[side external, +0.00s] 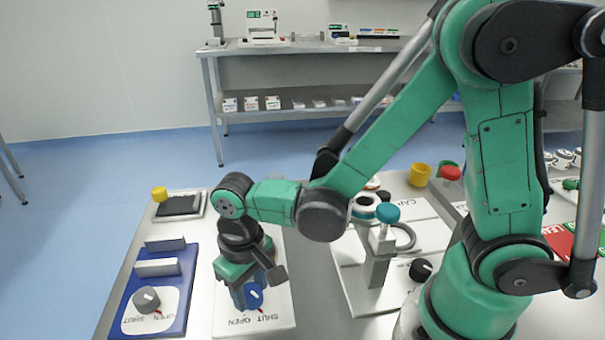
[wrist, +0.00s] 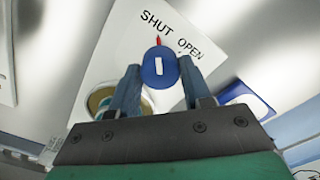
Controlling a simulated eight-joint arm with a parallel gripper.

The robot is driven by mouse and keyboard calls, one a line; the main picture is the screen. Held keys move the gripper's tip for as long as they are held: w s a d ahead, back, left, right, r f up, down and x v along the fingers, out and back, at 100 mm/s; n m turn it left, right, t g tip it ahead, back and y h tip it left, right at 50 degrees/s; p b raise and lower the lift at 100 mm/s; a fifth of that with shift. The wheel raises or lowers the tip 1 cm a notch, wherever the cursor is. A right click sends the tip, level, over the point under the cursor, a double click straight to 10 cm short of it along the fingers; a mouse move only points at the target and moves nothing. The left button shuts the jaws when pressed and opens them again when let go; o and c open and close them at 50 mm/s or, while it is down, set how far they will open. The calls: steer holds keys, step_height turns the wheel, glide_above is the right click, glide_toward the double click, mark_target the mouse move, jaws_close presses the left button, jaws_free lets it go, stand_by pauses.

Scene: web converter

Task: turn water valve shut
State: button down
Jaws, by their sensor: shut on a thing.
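The water valve is a round blue knob (wrist: 160,61) with a white bar. It sits on a white plate (wrist: 122,42) printed SHUT and OPEN. In the wrist view a small red mark lies just beyond the knob, between the two words and close to the end of SHUT. My gripper (wrist: 158,74) is shut on the knob, one finger on each side. In the side external view my gripper (side external: 246,294) points down over the plate (side external: 283,318), and the blue knob (side external: 255,299) shows partly behind the fingers.
A blue panel (side external: 185,290) with a grey OPEN/SHUT knob (side external: 146,299) stands left of the plate. To the right are a grey post with a teal cap (side external: 388,212) and a black knob (side external: 420,269). A yellow cup (side external: 420,174) stands farther back.

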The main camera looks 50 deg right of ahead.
mark_target(251, 291)
steer(key=shift+c, duration=1.9)
jaws_free()
steer(key=shift+r, duration=2.85)
steer(key=d+r+t, duration=0.5)
steer(key=d+t, duration=0.2)
steer(key=d, duration=0.3)
steer(key=shift+s+d+r, duration=0.15)
steer(key=shift+d+r, duration=0.1)
steer(key=shift+d, duration=0.1)
